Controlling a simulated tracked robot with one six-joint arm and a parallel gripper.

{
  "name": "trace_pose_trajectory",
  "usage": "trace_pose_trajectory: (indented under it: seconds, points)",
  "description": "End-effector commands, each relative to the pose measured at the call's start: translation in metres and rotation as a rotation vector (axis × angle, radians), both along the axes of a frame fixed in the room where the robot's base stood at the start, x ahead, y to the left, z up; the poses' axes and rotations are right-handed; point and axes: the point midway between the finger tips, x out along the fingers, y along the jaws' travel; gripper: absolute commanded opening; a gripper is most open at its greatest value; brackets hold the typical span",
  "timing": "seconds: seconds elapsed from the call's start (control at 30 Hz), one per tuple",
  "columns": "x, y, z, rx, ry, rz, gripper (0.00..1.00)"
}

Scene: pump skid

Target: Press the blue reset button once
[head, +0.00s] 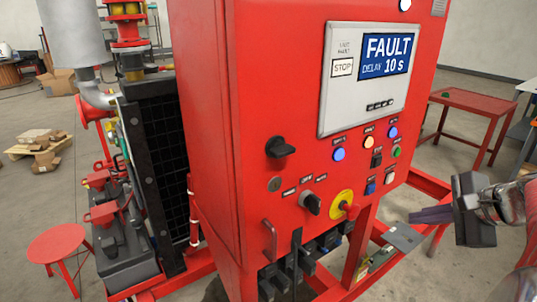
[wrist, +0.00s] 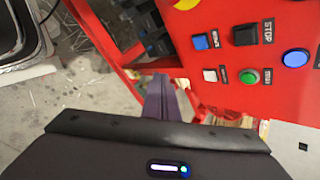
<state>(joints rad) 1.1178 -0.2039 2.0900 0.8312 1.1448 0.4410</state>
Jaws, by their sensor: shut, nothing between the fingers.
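A red control cabinet (head: 270,90) fills the middle of the head view. On its front, a square blue button (head: 370,188) sits low on the panel; it also shows in the wrist view (wrist: 200,41). Round blue lights or buttons sit higher, one at the left (head: 339,154) and one at the right (head: 392,132). Their small labels are too blurred to read, so I cannot tell which says reset. My gripper (head: 412,216) is shut and empty, to the right of the panel and apart from it. Its fingers also show in the wrist view (wrist: 160,80).
The display (head: 386,55) reads FAULT, DELAY 10 s. Red frame rails lie below; a red table (head: 475,102) stands behind at right.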

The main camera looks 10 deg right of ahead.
Motion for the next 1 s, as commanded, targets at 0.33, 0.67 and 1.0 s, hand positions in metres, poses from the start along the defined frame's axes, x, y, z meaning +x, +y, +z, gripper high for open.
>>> trace_pose_trajectory:
  seconds: [0.33, 0.67, 1.0]
  points:
    - [-0.004, -0.007, 0.004, 0.027, -0.009, -0.038, 0.0]
    - [0.006, -0.003, 0.003, 0.026, -0.008, -0.037, 0.0]
    - [0.038, 0.008, 0.003, 0.024, -0.008, -0.037, 0.0]
